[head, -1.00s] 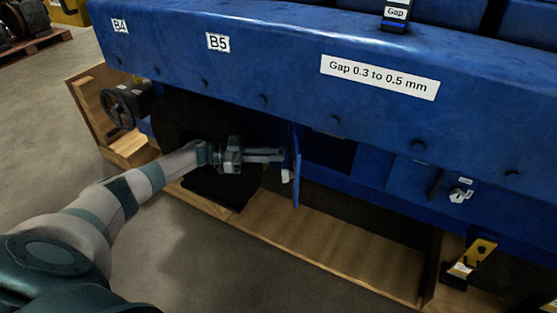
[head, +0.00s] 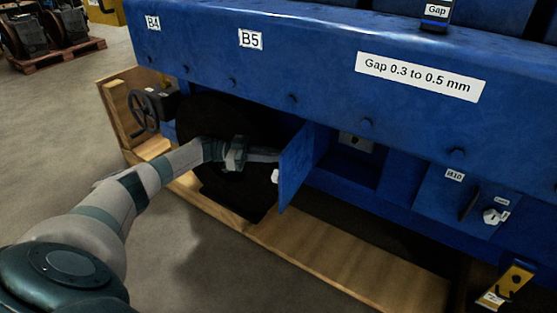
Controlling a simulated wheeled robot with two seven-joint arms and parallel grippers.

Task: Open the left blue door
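The left blue door (head: 297,167) stands swung out from the blue engine side, its inner face turned towards me. A small white handle (head: 275,176) shows at its left edge. The compartment behind it (head: 348,168) is exposed, with a small light fitting (head: 356,142) inside. My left gripper (head: 266,155) reaches in from the left and lies close against the door's outer side. Its fingertips are partly hidden by the door and dark, so I cannot tell their spacing or whether they touch it. My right gripper is out of view.
A second blue door (head: 460,200) with a white handle (head: 493,216) is closed at right. A black handwheel (head: 144,111) is at left. A wooden base (head: 330,262) runs below the engine. A yellow bracket (head: 515,279) stands lower right.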

